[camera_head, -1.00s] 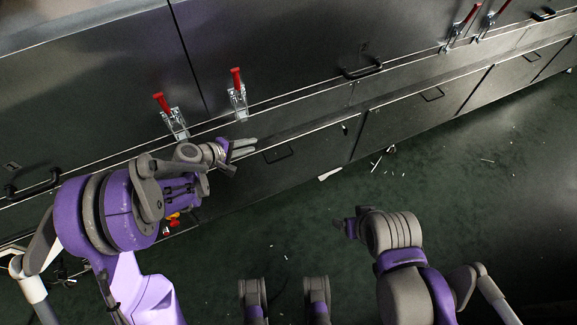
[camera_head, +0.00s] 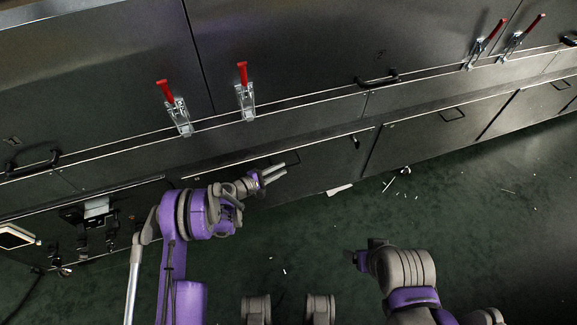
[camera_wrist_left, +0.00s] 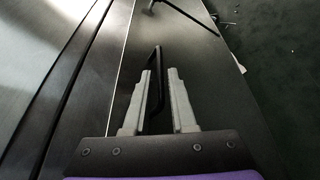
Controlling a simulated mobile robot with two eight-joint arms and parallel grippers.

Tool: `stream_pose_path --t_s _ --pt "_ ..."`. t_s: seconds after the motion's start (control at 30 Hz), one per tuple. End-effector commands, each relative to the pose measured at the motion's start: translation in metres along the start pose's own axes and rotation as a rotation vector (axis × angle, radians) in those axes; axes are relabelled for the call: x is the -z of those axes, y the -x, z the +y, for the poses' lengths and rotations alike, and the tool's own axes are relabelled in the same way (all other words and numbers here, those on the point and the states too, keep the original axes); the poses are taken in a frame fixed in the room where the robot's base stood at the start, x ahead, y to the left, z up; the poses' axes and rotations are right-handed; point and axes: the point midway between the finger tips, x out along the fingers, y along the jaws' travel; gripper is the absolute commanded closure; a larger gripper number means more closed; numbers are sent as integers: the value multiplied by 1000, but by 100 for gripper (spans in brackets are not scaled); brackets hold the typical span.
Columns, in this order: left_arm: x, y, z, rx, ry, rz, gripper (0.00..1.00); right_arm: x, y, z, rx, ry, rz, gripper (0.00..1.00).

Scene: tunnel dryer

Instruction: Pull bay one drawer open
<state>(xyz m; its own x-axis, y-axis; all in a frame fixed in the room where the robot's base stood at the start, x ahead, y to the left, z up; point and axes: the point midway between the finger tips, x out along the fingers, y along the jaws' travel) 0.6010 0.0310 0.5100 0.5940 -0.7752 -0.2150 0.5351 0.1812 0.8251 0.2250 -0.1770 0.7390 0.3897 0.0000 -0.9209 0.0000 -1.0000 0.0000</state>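A dark lower drawer front (camera_head: 320,160) lies along the cabinet row, and it also fills the middle of the left wrist view (camera_wrist_left: 200,75). It looks shut. Its black loop handle (camera_wrist_left: 157,60) shows in the left wrist view, partly between and beyond the finger pads; the gripper hides part of it in the head view. My left gripper (camera_head: 279,171) is open at this handle, its two grey fingers (camera_wrist_left: 160,72) apart. I cannot tell whether they touch it. No bay label is legible. My right gripper (camera_head: 354,259) is low over the floor, its fingers unclear.
Red-handled toggle clamps (camera_head: 170,95) stand along the upper panels. Another lower drawer with a loop handle (camera_head: 453,114) is to the right. A white scrap (camera_head: 340,189) and small debris lie on the dark green floor, which is otherwise open.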

Motion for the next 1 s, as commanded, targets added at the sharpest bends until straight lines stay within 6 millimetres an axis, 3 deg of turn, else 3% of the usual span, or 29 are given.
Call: stream_pose_path --t_s 0.1,0.3,0.63,0.67,0.8,1.0 --pt "0 -22 -1 1 0 -2 76 -1 -2 0 0 0 -1 18" --pt "0 -42 -1 1 -1 0 76 -1 -4 0 0 0 -2 18" --pt "0 -46 0 1 -1 1 76 -2 -4 0 0 0 -2 18" --pt "0 -46 0 1 -1 1 78 -2 -4 0 0 0 -2 18" --pt "0 -46 0 1 -1 1 100 -2 -4 0 0 0 -2 18" --pt "0 -45 0 1 -1 1 100 -2 -4 0 0 0 -2 18"
